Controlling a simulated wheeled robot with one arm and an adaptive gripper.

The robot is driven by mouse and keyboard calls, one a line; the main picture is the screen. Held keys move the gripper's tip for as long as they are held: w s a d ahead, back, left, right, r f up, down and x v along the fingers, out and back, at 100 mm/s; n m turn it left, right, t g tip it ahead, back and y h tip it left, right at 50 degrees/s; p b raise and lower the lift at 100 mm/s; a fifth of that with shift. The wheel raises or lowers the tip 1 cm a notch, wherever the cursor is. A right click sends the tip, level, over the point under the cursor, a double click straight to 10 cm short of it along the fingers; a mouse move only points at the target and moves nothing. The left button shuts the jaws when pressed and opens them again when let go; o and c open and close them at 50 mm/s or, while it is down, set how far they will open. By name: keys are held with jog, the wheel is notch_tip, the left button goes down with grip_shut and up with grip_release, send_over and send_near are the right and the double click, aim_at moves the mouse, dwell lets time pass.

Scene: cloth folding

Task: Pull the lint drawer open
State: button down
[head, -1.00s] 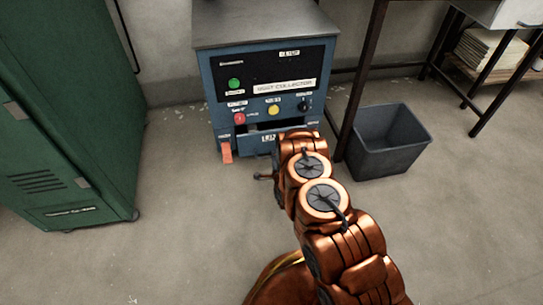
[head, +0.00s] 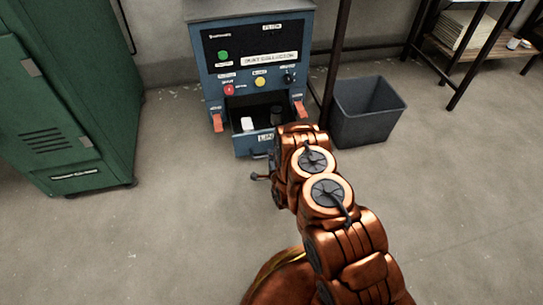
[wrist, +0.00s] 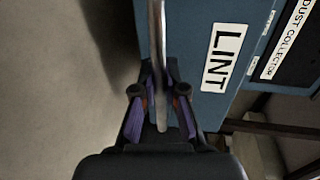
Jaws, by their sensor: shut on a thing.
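The lint drawer (head: 245,144) is the blue box low in the dust collector (head: 209,72), and it stands pulled out, with its dark inside showing. A white item (head: 247,124) and a dark round item (head: 276,116) are in it. My arm hides the right part of its front. In the wrist view, the drawer's blue front (wrist: 188,50) carries a LINT label (wrist: 222,57). My gripper (wrist: 160,100) is shut on the drawer's metal handle bar (wrist: 158,45), which runs between its fingers. The head view mostly hides the grip.
Orange latches (head: 217,122) (head: 300,111) flank the drawer. A grey bin (head: 366,112) stands close on the right, beside a dark table leg (head: 333,60). A green locker (head: 55,110) is on the left. The floor in front is clear.

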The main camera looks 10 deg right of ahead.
jog(key=shift+d, duration=0.2)
jog(key=c, duration=1.2)
grip_release()
jog(key=shift+a, duration=0.15)
jog(key=v, duration=1.1)
jog(key=shift+s, duration=0.4)
